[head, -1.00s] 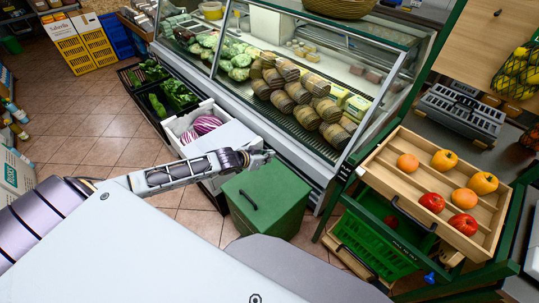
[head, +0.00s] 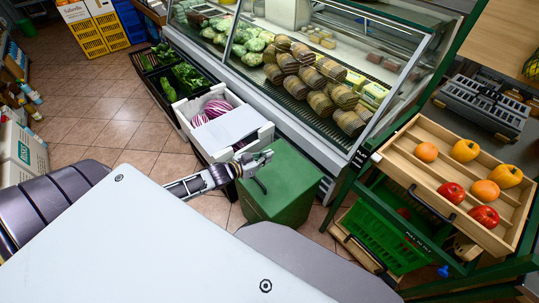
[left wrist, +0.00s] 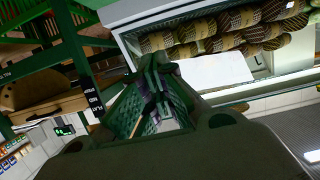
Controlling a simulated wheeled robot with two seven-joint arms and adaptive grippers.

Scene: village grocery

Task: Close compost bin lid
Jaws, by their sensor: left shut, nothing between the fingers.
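The green compost bin (head: 283,208) stands on the floor in front of the glass counter. Its lid (head: 290,172) looks flat on top in the head view, with a dark handle (head: 260,186) near its left edge. I cannot tell whether a small gap remains under the lid. My left gripper (head: 264,158) is shut and empty, over the back left part of the lid; I cannot tell whether it touches. Its fingers also show in the left wrist view (left wrist: 155,68). My right gripper is not in view.
A white crate (head: 262,136) with purple-striped vegetables stands left of the bin. The glass counter (head: 300,143) is behind it. At right, a green rack holds a wooden fruit tray (head: 400,172) above a green crate (head: 375,230). Tiled floor (head: 110,110) is clear at left.

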